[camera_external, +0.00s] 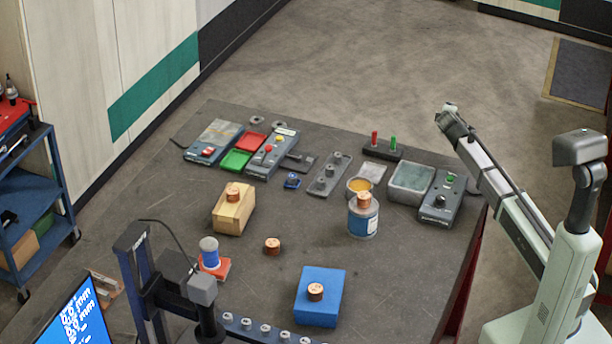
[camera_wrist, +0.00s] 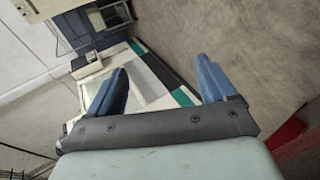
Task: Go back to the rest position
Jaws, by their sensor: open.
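My gripper (camera_external: 450,110) is at the end of my raised arm at the right, up over the far right part of the table and clear of everything on it. In the wrist view my gripper (camera_wrist: 160,65) has its two blue fingers spread wide with nothing between them. It faces away from the table, toward the floor and the cabinets. Copper cylinders stand on a wooden block (camera_external: 229,216), on a blue block (camera_external: 319,313) and on a can with a blue label (camera_external: 363,222). Another copper cylinder (camera_external: 272,246) stands on the bare table.
The dark table (camera_external: 400,270) holds red (camera_external: 250,142) and green (camera_external: 236,160) trays, several grey devices and a metal basin (camera_external: 410,180) along its back. A black stand (camera_external: 140,275) and a screen (camera_external: 75,320) are at the front left. The air around my gripper is free.

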